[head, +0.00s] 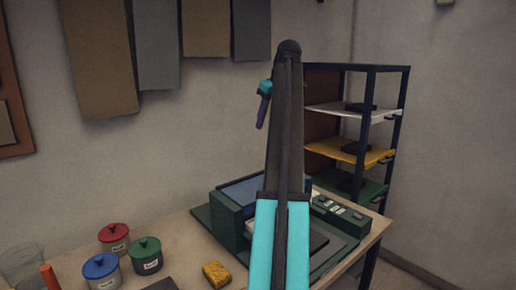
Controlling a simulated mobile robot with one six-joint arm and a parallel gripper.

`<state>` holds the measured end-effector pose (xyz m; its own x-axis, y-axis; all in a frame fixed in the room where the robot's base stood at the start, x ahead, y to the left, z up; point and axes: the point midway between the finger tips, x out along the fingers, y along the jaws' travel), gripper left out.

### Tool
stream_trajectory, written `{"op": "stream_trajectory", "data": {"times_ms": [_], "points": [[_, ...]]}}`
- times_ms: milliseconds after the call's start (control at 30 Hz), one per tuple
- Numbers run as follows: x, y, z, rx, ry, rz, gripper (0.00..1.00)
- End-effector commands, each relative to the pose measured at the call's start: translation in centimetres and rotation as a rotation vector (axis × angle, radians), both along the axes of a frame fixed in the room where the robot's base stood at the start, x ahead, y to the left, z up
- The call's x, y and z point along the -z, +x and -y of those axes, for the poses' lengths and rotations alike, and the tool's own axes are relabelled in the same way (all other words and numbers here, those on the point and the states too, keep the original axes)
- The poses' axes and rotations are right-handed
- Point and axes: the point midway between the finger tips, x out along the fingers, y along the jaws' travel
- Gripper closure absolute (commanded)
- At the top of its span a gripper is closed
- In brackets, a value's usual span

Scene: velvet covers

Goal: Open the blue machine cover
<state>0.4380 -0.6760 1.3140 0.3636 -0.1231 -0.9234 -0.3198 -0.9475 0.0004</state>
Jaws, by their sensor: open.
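A green machine (228,220) stands on the table, partly hidden behind my arm. Its blue cover (240,190) shows as a flat, slightly tilted panel at the top left of the machine. My arm hides the cover's right part, and I cannot tell whether it is fully down. My gripper (262,110) is small in view, high above the machine and left of the arm's upper end. It points down, open and well apart from the cover, with nothing seen in it.
Red (114,239), blue (101,271) and green (146,255) lidded pots stand on the table's left, near a clear glass (23,264) and an orange stick (49,277). A yellow sponge (216,274) lies in front of the machine. A shelf rack (402,110) stands behind right.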

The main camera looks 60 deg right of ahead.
Motion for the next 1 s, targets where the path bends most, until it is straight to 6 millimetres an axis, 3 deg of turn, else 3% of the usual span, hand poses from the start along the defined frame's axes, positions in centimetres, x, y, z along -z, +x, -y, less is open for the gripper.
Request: {"op": "stream_trajectory", "data": {"times_ms": [700,1000], "points": [[9.0,3.6,1.0,-0.002,0.003,-0.002,0.58],[11.5,4.7,1.3,-0.004,0.001,-0.001,0.58]]}}
